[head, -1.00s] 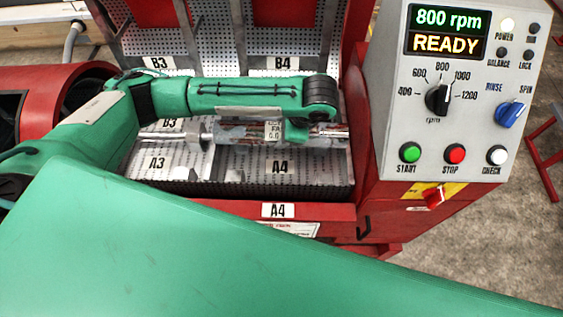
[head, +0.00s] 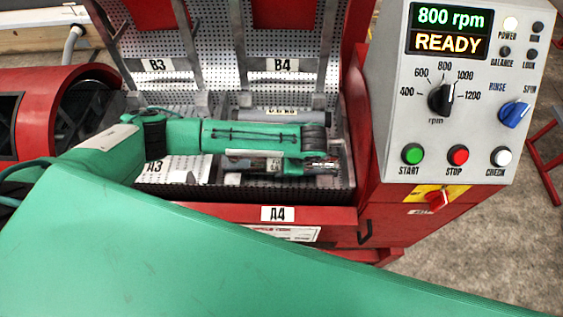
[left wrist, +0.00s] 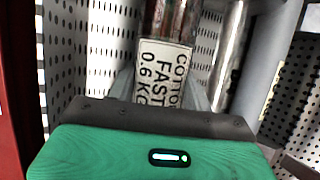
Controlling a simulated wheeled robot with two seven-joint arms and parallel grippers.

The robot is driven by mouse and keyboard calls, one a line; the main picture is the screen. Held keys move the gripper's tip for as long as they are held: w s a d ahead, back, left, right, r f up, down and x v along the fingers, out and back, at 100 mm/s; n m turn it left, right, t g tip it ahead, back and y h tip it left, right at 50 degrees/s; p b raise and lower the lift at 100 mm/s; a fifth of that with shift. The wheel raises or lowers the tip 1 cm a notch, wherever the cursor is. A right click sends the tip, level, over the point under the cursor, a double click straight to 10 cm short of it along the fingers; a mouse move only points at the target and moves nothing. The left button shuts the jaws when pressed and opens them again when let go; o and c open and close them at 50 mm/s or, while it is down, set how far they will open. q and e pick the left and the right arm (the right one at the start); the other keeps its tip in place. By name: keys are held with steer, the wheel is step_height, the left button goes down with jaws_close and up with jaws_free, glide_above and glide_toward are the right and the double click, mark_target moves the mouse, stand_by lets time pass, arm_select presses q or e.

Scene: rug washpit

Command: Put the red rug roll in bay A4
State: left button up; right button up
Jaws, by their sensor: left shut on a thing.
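My left gripper (head: 300,166) is shut on a mottled red-and-grey roll (head: 264,165), low in the front right of the perforated trough. The roll lies sideways and my arm hides much of it. In the left wrist view the held roll (left wrist: 174,18) is reddish brown, and its white label reads roughly "COTTON FAST 0.6 KG". Bay A4 has its label (head: 278,213) on the red front rim, just below the roll. I cannot tell whether the roll touches the bay floor. My right gripper is not in view.
A grey roll (head: 282,114) with a partly hidden label lies behind my left arm, below the B4 plate (head: 283,65). Bay A3 (head: 178,168) is to the left. Upright grey bars divide the back wall. The control panel (head: 450,90) stands close on the right, showing "800 rpm READY".

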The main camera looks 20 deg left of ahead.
arm_select(q)
steer(key=o, duration=1.4)
steer(key=shift+f, duration=0.1)
